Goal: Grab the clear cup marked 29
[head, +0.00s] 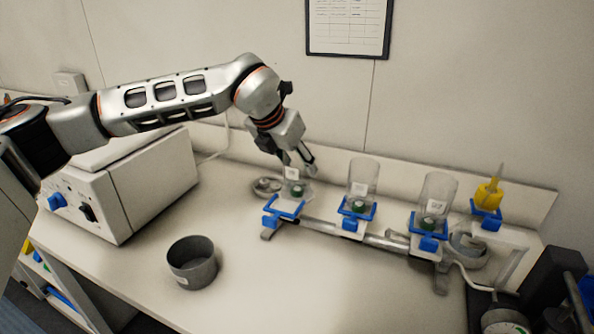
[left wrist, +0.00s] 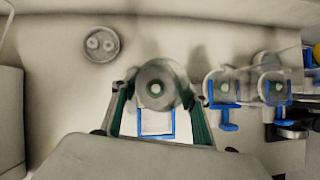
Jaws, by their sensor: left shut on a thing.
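My left gripper (head: 302,166) is at the leftmost blue holder (head: 284,206) on the bench rack. It is shut on a clear cup (head: 303,192) with a white label and a green spot inside; its number is too small to read. In the left wrist view, the cup (left wrist: 157,72) sits between the two fingers of the gripper (left wrist: 158,88). The blue holder (left wrist: 157,136) shows just below it. Two other clear cups, a middle one (head: 363,175) and a right one (head: 439,192), stand upright in their holders. My right gripper is not in view.
A yellow item (head: 488,193) stands in the far right holder. A grey pot (head: 192,264) stands on the front of the bench. A white device (head: 130,190) with knobs stands at left. The bench between pot and rack is clear. A wall panel runs behind the rack.

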